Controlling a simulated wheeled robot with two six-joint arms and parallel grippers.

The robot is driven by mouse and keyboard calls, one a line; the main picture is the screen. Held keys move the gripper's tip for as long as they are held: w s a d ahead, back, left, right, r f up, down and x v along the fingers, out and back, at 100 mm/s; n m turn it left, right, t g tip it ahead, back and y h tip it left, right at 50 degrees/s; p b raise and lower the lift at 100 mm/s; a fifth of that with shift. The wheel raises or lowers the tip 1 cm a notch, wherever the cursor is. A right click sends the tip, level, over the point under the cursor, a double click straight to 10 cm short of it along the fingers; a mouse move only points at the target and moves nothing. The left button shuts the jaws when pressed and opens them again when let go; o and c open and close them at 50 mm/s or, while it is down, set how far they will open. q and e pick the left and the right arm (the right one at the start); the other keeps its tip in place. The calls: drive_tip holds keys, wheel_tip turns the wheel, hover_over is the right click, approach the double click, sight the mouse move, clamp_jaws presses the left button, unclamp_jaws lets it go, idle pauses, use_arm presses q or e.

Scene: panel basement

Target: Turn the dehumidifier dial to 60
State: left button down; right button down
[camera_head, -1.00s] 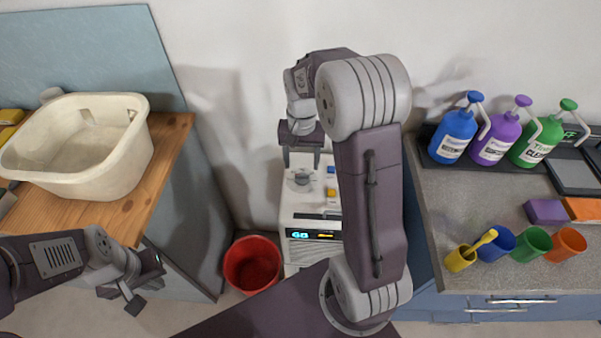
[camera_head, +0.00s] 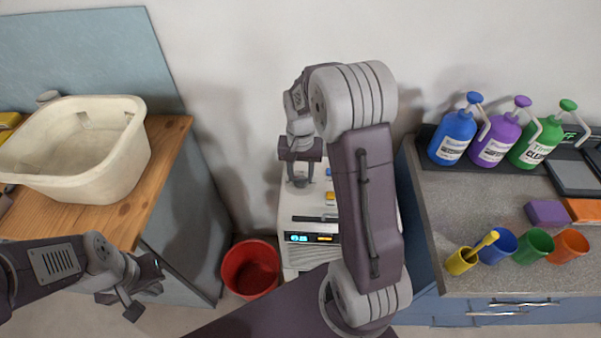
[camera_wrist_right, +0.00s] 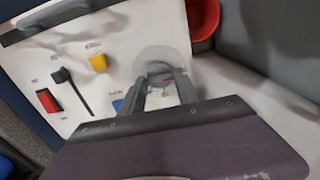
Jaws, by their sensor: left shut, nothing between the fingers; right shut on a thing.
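The white dehumidifier (camera_head: 300,262) stands on the floor by the wall, with a lit display (camera_head: 312,238) whose cyan digits are too small to read surely. My right gripper (camera_head: 300,180) reaches down onto its top and is shut on the dial. In the right wrist view, the dial's pale round base (camera_wrist_right: 160,58) shows around the fingertips of the right gripper (camera_wrist_right: 162,78); the knob is mostly hidden between them. My left gripper (camera_head: 132,302) is shut and empty at the lower left, away from the dehumidifier.
Beside the dial are a yellow button (camera_wrist_right: 98,63), a blue button (camera_wrist_right: 117,105), a black slider (camera_wrist_right: 62,76) and a red switch (camera_wrist_right: 48,101). A red bucket (camera_head: 250,270) stands left of the dehumidifier. A counter (camera_head: 440,215) with bottles and cups is at right.

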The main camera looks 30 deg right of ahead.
sight(301, 177)
drive_tip(key=m+p, duration=0.1)
drive_tip(key=m, duration=0.1)
drive_tip(key=m+p, duration=0.1)
drive_tip(key=p, duration=0.1)
drive_tip(key=shift+r+m, duration=0.2)
drive_tip(key=shift+m, duration=0.2)
drive_tip(key=shift+f+m+p, duration=0.15)
drive_tip(key=shift+m+p, duration=1.1)
drive_tip(key=shift+m, duration=1.35)
drive_tip(key=c, duration=0.9)
unclamp_jaws()
wheel_tip(301, 177, up, 9)
drive_tip(key=shift+p, duration=0.5)
